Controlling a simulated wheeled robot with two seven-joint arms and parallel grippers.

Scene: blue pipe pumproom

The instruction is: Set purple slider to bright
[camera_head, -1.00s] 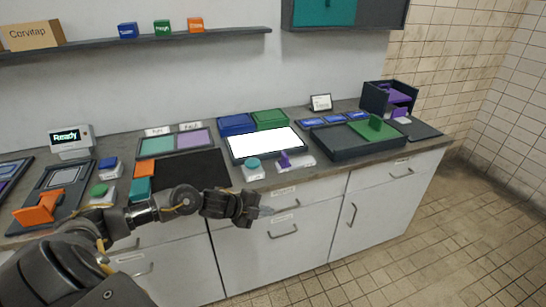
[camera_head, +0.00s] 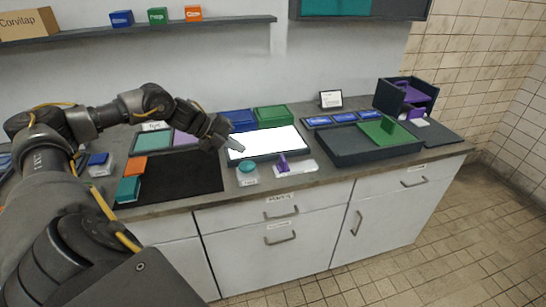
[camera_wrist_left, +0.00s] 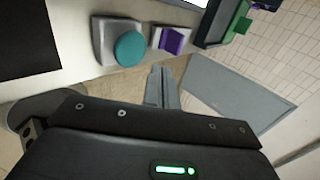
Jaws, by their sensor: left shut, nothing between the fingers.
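The purple slider (camera_head: 283,162) is a small upright purple knob on a pale base (camera_head: 304,166) at the counter's front edge, just below a bright white panel (camera_head: 268,144). It also shows in the left wrist view (camera_wrist_left: 172,41), at the top. My left gripper (camera_head: 238,148) is shut and empty, over the left part of the panel, left of the slider and apart from it. Its closed fingers (camera_wrist_left: 162,75) point toward the slider area in the left wrist view. My right gripper is not in view.
A teal round button (camera_head: 247,167) on a pale base stands just left of the slider. A dark tray with a green piece (camera_head: 384,129) lies to the right. Blue and green trays (camera_head: 274,116) sit behind the panel. A black mat (camera_head: 180,180) is at left.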

